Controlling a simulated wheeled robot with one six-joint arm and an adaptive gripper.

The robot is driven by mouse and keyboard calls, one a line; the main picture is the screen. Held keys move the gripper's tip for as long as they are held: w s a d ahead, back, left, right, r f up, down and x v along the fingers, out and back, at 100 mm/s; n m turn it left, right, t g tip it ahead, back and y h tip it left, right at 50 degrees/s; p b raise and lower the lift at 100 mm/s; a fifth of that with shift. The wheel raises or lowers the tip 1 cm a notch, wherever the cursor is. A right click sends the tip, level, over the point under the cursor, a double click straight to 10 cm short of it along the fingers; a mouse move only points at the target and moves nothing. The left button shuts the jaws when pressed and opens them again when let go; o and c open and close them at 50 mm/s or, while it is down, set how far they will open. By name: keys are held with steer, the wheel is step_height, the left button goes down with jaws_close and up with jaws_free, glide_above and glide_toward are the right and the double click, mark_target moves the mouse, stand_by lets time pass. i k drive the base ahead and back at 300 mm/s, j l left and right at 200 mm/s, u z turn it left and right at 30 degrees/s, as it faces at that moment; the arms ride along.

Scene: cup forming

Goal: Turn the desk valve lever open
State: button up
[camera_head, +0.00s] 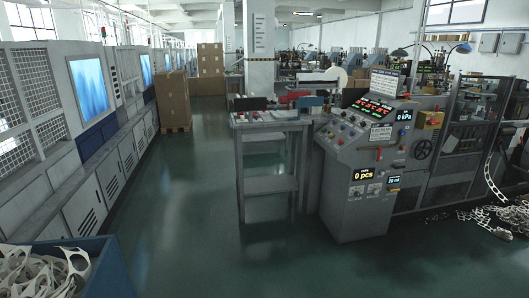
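A grey control desk (350,200) stands right of centre, with a sloped panel of buttons and red lit displays. A small orange upright part (379,154) sits at the desk's right front side; it may be the valve lever, but it is too small to tell its shape or position. A pressure display (404,115) beside the panel reads 0 kPa. A counter display (362,174) on the desk front reads 0 pcs. My gripper is not in view.
A grey side table (270,124) adjoins the desk on the left. A dark handwheel (423,149) and a yellow box (430,120) are on the machine right of the desk. A blue bin (108,272) of white scrap stands front left. Scrap strips lie at right. The green floor between is clear.

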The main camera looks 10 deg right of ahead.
mark_target(378, 148)
steer(key=i+l, duration=0.15)
steer(key=i, duration=0.75)
steer(key=i+l+z, duration=0.1)
steer(key=i, duration=0.75)
steer(key=i+l+z, duration=0.15)
steer(key=i+z, duration=0.35)
steer(key=i, duration=0.2)
steer(key=i+j+z, duration=0.1)
steer(key=i+z, duration=0.4)
steer(key=i, duration=0.25)
steer(key=i+l+z, duration=0.25)
steer(key=i+l, duration=0.2)
steer(key=i+l+z, duration=0.25)
steer(key=i+l, duration=0.35)
steer(key=l, duration=0.3)
steer(key=i, duration=0.05)
